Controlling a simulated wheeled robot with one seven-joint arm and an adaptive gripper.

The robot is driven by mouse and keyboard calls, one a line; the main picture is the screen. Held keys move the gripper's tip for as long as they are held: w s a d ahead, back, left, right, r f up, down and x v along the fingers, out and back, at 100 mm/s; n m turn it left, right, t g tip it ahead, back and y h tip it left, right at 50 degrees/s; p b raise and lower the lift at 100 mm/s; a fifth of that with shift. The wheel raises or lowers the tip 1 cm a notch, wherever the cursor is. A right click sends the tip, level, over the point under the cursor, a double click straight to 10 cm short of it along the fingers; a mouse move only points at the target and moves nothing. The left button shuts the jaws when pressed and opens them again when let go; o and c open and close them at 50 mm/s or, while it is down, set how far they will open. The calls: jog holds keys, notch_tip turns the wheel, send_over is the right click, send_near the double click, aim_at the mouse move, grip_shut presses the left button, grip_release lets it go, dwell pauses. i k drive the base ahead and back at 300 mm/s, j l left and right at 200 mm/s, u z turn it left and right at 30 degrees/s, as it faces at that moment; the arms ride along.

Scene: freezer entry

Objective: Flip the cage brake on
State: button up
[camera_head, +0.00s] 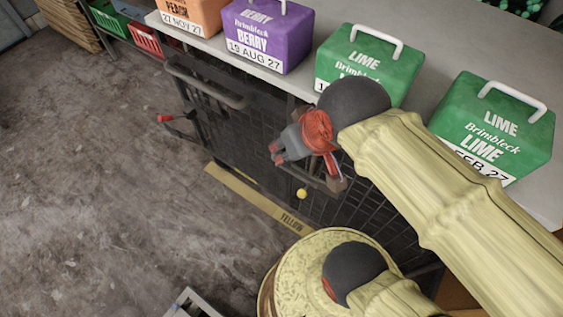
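The dark mesh cage (228,125) stands below the grey table top, with a thick grey bar (207,86) along its upper left. A lever with a red end (164,119) sticks out from the cage's left side; it looks like the brake, but its setting cannot be told. My gripper (274,154), grey with red tips, is in front of the cage, to the right of the lever and well apart from it. It points left. Nothing shows between its fingers, and their gap is too small to judge. My arm hides part of the cage's right side.
Purple (267,35), orange (192,15) and green tubs (370,66) stand on the table (437,52). A yellow floor strip (258,197) and a small yellow ball (301,193) are near the cage. Red (146,38) and green crates (108,17) are upper left.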

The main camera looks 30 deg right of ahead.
aim_at(161, 118)
jog(key=i+j+u, duration=0.1)
jog(key=i, duration=0.25)
jog(key=i+j+u, duration=0.1)
jog(key=i+j, duration=0.2)
jog(key=i+j+u, duration=0.15)
jog(key=i, duration=0.25)
